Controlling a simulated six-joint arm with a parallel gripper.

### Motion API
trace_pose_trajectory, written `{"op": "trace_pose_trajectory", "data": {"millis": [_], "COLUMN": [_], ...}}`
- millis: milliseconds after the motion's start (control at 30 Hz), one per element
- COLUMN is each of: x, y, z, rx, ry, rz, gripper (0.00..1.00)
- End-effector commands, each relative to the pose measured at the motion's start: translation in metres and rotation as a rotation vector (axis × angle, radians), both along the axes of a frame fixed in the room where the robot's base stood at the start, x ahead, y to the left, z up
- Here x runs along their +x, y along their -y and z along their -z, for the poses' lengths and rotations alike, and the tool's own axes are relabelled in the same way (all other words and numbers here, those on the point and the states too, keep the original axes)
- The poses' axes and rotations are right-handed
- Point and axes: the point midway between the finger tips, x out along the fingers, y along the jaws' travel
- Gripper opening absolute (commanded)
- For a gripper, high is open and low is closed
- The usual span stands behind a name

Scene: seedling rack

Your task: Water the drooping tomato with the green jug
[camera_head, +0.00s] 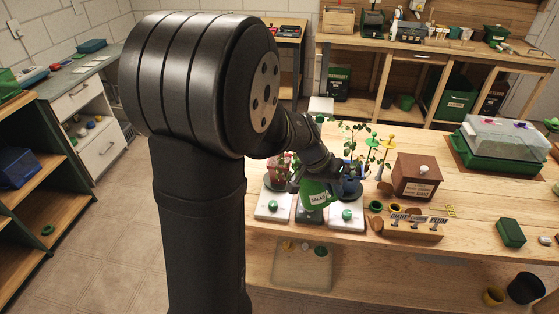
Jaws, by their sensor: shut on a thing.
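My gripper (310,172) is over the middle of the wooden bench, partly hidden by my own arm. It is shut on a green vessel (316,191) with a white label reading "SALAD", which appears to be the green jug. The vessel looks slightly tilted; its handle and spout are not clear. A leafy plant in a reddish pot (279,172) stands left of my gripper. I cannot tell which plant is the drooping tomato.
White stands (268,215) with green knobs are at the bench's front, near the vessel. A green box (510,233) lies near the front right.

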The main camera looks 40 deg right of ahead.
Motion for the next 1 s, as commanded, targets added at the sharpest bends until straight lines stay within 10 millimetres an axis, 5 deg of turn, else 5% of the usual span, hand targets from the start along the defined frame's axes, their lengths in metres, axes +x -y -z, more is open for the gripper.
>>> {"op": "trace_pose_trajectory", "data": {"millis": [367,1000], "x": [0.036,0.066], "y": [-0.002,-0.004], "z": [-0.032,-0.079], "rx": [-0.021,-0.042], "ry": [-0.236,-0.556], "rz": [-0.005,-0.005], "gripper": [0.00,0.00]}}
